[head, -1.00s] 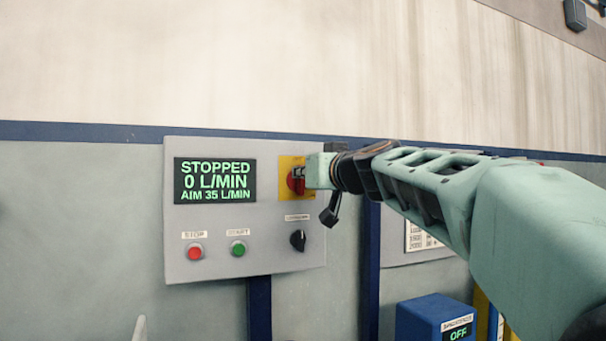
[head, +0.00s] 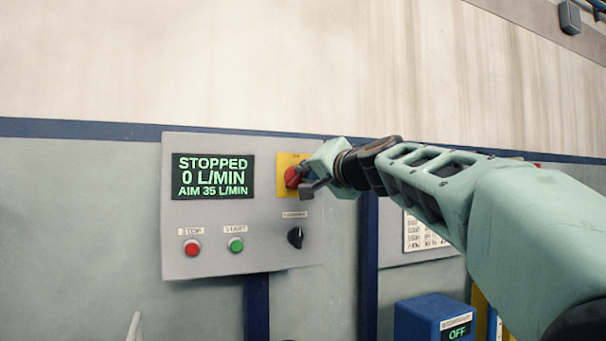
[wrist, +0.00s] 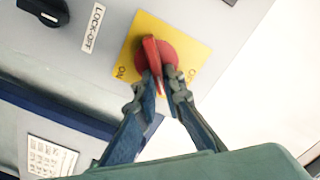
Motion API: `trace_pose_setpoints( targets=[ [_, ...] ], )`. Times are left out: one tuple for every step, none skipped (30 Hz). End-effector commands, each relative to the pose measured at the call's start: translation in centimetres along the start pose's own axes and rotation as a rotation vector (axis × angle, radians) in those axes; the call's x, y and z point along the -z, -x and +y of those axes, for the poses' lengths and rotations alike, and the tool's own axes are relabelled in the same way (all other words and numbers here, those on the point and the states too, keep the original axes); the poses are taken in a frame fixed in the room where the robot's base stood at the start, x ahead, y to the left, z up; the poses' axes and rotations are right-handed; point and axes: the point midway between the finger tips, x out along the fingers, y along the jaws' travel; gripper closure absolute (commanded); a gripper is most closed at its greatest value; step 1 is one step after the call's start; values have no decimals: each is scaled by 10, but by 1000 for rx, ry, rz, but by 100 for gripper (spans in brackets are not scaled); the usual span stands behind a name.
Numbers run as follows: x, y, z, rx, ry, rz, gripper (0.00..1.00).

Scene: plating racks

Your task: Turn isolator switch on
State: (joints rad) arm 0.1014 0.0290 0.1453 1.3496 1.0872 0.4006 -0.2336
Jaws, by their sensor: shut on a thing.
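The isolator switch is a red rotary knob (head: 293,177) on a yellow plate (head: 284,160) at the upper right of a grey control panel. In the wrist view the red knob (wrist: 152,56) shows its raised handle, and the yellow plate (wrist: 140,28) carries "ON" lettering. My gripper (wrist: 164,76) is shut on the knob's handle, one finger on each side. In the head view my gripper (head: 305,180) covers the right part of the knob and plate. The fingers hide part of the handle, so its exact pointing is hard to read.
The panel display (head: 213,176) reads STOPPED, 0 L/MIN, AIM 35 L/MIN. Below are a red stop button (head: 192,248), a green start button (head: 236,245) and a black knob (head: 295,237). A blue box (head: 436,318) reading OFF stands at lower right.

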Motion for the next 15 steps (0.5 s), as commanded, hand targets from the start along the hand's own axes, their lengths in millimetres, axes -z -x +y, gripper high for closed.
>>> trace_pose_setpoints(
  targets=[
    [1,0,1,0,-45,2,100],
    [1,0,1,0,-74,2,100],
    [1,0,2,0,-111,2,100],
    [1,0,2,0,-140,2,100],
    [1,0,3,0,-169,2,100],
    [0,0,3,0,-207,2,100],
    [0,0,4,1,-235,2,100],
    [0,0,4,1,-263,2,100],
    [0,0,4,1,-301,2,100],
    [0,0,5,1,-329,2,100],
    [0,0,5,1,-357,2,100],
    [0,0,6,1,-392,2,100],
    [-1,0,6,1,-418,2,100],
    [-1,0,7,1,-443,2,100],
    [-1,0,7,0,-475,2,100]
  ],
)
